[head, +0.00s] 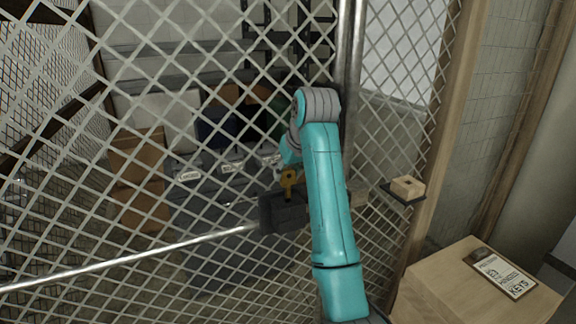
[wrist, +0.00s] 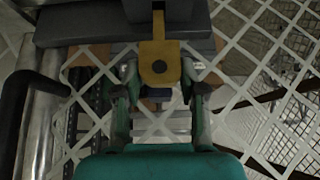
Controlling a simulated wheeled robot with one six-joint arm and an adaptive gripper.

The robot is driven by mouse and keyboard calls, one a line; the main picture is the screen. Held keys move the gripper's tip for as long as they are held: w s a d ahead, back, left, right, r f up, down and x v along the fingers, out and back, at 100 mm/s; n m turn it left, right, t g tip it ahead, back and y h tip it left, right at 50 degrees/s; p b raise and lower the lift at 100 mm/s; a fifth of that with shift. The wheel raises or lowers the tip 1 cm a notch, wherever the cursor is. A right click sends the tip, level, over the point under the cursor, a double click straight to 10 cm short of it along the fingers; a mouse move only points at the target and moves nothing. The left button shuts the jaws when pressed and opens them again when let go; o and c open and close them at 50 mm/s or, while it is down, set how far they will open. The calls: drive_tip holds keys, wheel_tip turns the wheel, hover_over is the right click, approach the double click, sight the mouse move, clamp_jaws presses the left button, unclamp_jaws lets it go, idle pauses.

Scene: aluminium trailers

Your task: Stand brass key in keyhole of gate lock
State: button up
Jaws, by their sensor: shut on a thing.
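The brass key (head: 288,179) is upright, round end up, at the top of the dark gate lock (head: 283,215) in the head view. Its lower end meets the lock's top edge there; I cannot tell how deep it sits in the keyhole, which is hidden. My gripper (wrist: 160,72) is shut on the brass key, which shows between its fingers in the wrist view (wrist: 159,50). The dark lock (wrist: 75,25) spans the top of the wrist view. In the head view my arm hides most of the gripper.
A wire mesh gate (head: 150,215) with a metal bar (head: 130,262) stands behind the lock. A wooden block with a hole (head: 407,187) sits on a small dark shelf at right. A cardboard-coloured box (head: 440,285) bears a sign (head: 505,275) at lower right.

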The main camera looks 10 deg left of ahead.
sight(289, 182)
drive_tip(key=shift+f, duration=1.95)
drive_tip(key=o, duration=1.3)
drive_tip(key=shift+c, duration=0.2)
drive_tip(key=v, duration=0.7)
drive_tip(key=shift+d+r, duration=0.1)
drive_tip(key=shift+s, duration=0.1)
